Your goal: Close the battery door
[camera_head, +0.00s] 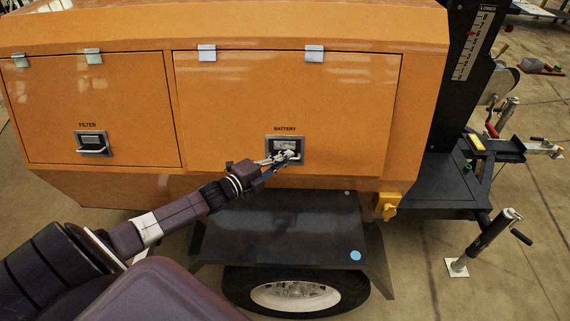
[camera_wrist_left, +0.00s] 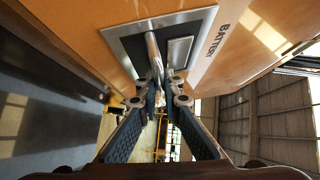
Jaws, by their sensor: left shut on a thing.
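The battery door (camera_head: 230,105) is a large orange panel on the tower's side, hinged along its top. It lies flush, or nearly flush, with the body around it. Its latch (camera_head: 295,144), a metal handle in a dark recess, sits under the "BATTERY" label near the lower edge. My left gripper (camera_head: 276,159) reaches the latch from the lower left. In the left wrist view the fingers (camera_wrist_left: 163,88) are closed around the silver latch handle (camera_wrist_left: 153,55). The fingers partly cover the handle. My right gripper shows in neither view.
A filter door (camera_head: 90,105) with its own handle is to the left and looks shut. Below are a black fender (camera_head: 280,232) and a wheel (camera_head: 295,293). A yellow latch (camera_head: 387,205) and a jack leg (camera_head: 485,240) stand to the right.

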